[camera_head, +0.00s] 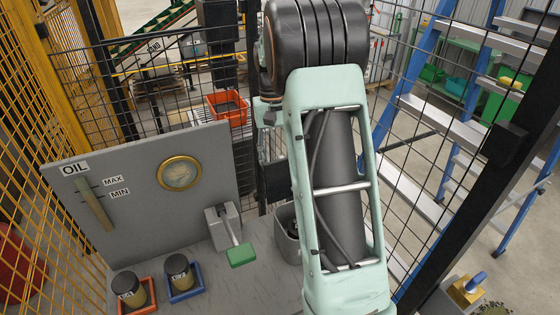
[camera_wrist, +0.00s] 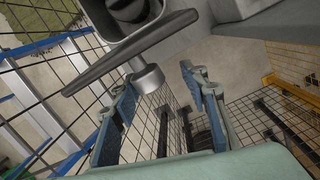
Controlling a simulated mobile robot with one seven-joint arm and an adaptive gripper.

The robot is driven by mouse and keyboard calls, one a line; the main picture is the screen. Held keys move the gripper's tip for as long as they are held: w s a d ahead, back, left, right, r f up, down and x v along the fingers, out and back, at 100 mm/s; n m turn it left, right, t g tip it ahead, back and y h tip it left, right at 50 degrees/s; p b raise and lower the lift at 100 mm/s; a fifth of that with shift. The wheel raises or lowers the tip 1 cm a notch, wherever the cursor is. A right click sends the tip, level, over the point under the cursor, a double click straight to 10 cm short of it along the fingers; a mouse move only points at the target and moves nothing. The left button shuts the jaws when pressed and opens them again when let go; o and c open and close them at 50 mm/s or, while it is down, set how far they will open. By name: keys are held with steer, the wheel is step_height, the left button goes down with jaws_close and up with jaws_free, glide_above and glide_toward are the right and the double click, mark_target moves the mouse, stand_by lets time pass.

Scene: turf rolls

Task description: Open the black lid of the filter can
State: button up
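The filter can (camera_head: 284,245) is a grey container on the grey bench in the head view. My arm hides its right side, and its top looks dark. In the wrist view a flat black lid (camera_wrist: 110,62) shows nearly edge-on, slanting beside a grey body (camera_wrist: 158,8). A short grey round knob (camera_wrist: 150,78) sticks out from the lid toward my gripper (camera_wrist: 160,74). My gripper is open, with its blue-padded fingers apart. The knob lies near the tip of the left finger; I cannot tell whether they touch. The gripper is hidden behind my arm in the head view.
A lever with a green handle (camera_head: 241,255) stands left of the can. Two dark jars sit in a red tray (camera_head: 150,282) and a blue tray (camera_head: 186,297). An oil panel (camera_head: 135,205) with a gauge (camera_head: 180,173) stands behind. Black mesh fence (camera_head: 415,150) closes the back and right.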

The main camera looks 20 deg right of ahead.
steer(key=shift+d, duration=0.25)
step_height(320, 180, up, 12)
steer(key=w, duration=0.1)
steer(key=shift+w, duration=0.25)
steer(key=shift+a, duration=0.1)
stand_by(0.4)
